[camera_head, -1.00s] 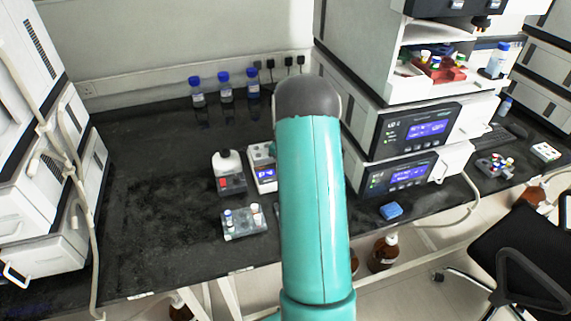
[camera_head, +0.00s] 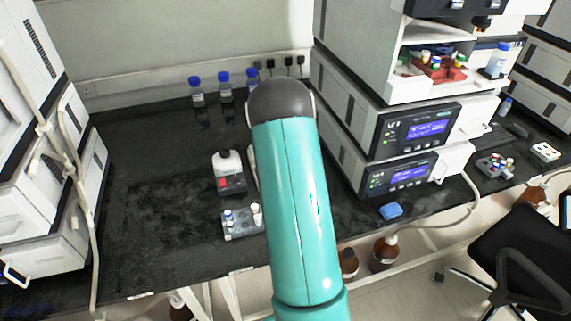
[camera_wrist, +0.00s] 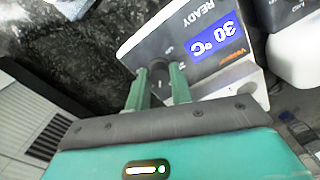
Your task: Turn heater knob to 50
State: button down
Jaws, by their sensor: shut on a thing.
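The heater (camera_wrist: 150,42) fills the top middle of the wrist view, tilted in the picture. In the head view my arm covers the gripper and nearly all of the heater.
A white-topped device with a red display (camera_head: 229,172) stands left of the heater. A small vial rack (camera_head: 242,224) lies in front of it. Blue-capped bottles (camera_head: 224,86) stand at the back. Stacked instruments (camera_head: 412,130) rise on the right. The black bench is clear at left.

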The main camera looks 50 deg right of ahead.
jog(key=shift+m, duration=2)
jog(key=c, duration=1.2)
grip_release()
jog(key=shift+c, duration=0.2)
notch_tip(320, 180, up, 14)
